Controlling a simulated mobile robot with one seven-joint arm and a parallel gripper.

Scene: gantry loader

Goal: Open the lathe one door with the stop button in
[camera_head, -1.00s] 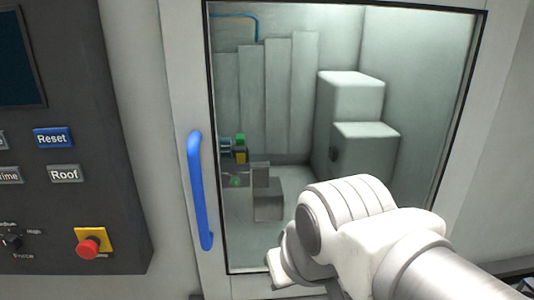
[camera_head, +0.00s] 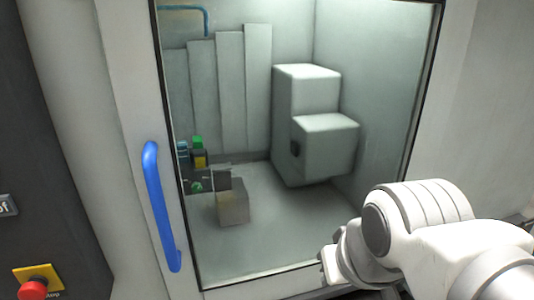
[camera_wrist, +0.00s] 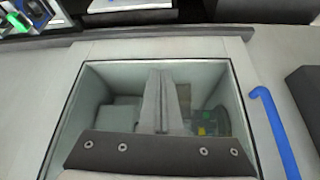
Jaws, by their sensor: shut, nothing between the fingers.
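The lathe door (camera_head: 130,120) is shut, with a large dark-edged window. Its blue upright handle (camera_head: 161,205) is at the door's left side in the head view. The handle also shows at the right edge of the wrist view (camera_wrist: 272,130). The red stop button (camera_head: 33,288) on its yellow plate is at the lower left, partly cut off; I cannot tell whether it is pressed in. My gripper (camera_wrist: 161,76) is shut and empty in the wrist view, in front of the door window, apart from the handle. In the head view its fingers are hidden.
The dark control panel (camera_head: 30,150) stands left of the door. Through the window I see pale machine blocks (camera_head: 325,145), a small grey block (camera_head: 233,205) and small bottles (camera_head: 198,155) inside. The space in front of the handle looks clear.

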